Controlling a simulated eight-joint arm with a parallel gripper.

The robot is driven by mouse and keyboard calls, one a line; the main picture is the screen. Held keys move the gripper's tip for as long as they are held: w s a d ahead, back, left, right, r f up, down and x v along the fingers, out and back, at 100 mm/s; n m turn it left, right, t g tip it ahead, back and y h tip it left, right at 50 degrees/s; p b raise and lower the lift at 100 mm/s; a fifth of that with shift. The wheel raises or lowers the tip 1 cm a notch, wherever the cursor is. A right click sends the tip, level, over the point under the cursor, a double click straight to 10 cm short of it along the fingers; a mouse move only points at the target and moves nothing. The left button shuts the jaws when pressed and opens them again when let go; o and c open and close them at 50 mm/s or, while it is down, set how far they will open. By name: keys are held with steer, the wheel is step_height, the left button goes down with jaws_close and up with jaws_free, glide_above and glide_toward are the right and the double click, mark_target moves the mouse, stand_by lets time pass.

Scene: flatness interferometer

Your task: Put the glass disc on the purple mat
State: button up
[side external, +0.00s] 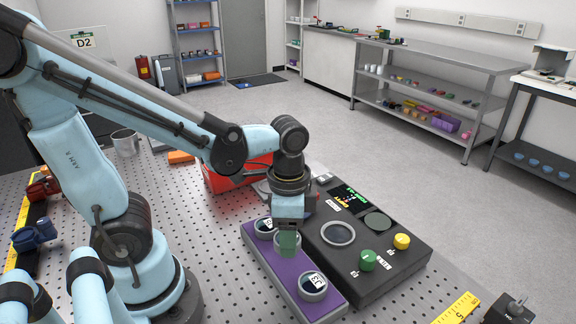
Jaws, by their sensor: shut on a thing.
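The purple mat (290,268) is a long strip on a grey base, left of the black instrument. My gripper (288,234) points straight down over the middle of the mat. It is shut on a greenish, see-through piece, which I take to be the glass disc (288,244). The disc is seen partly, in front of the middle round holder (274,241) on the mat. I cannot tell whether the disc touches the holder or is just above it.
Round holders with labelled dark discs stand at the mat's far end (265,228) and near end (313,286). The black instrument (378,284) has a ring, a green knob (368,260) and a yellow knob (402,241). A red bin (222,180) stands behind.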

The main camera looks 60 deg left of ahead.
steer(key=shift+f, duration=1.55)
steer(key=shift+f, duration=0.15)
steer(key=o, duration=1.1)
steer(key=shift+c, duration=0.2)
step_height(320, 180, up, 12)
steer(key=w+a+n+t, duration=0.1)
steer(key=n+t, duration=0.1)
steer(key=w+a+f+n+t, duration=0.1)
steer(key=n+t, duration=0.1)
steer(key=w+a+f+n+t, duration=0.1)
steer(key=w+n+t, duration=0.1)
steer(key=t, duration=0.1)
steer(key=shift+n, duration=0.4)
